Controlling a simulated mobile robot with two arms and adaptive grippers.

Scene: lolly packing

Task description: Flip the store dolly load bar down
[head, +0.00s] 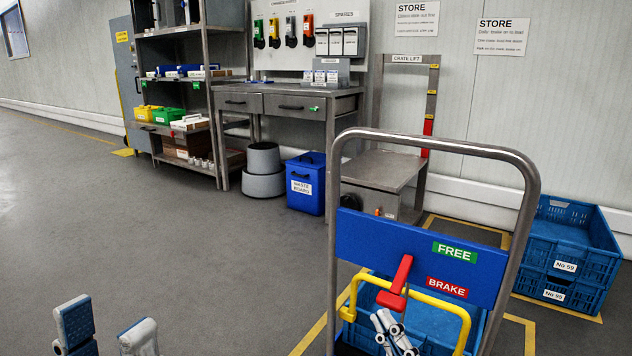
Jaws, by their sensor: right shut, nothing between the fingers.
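The store dolly shows at the right of the head view, with a tall grey tube handle (533,205) and a blue panel (365,238). The yellow load bar (437,300) is a bent tube in front of the panel's lower part, its top stretch running across and its ends going down. My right gripper (387,319) is shut and empty, just below the bar's top stretch and inside its bend. I cannot tell whether it touches the bar. My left gripper (106,326) is open and empty at the bottom left, far from the dolly.
A red brake lever (397,285) sticks out from the panel close to the bar, beside the FREE (455,252) and BRAKE (447,287) labels. Stacked blue crates (566,258) stand at the right. A crate lift (378,172) and a blue waste bin (306,184) stand behind. The left floor is clear.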

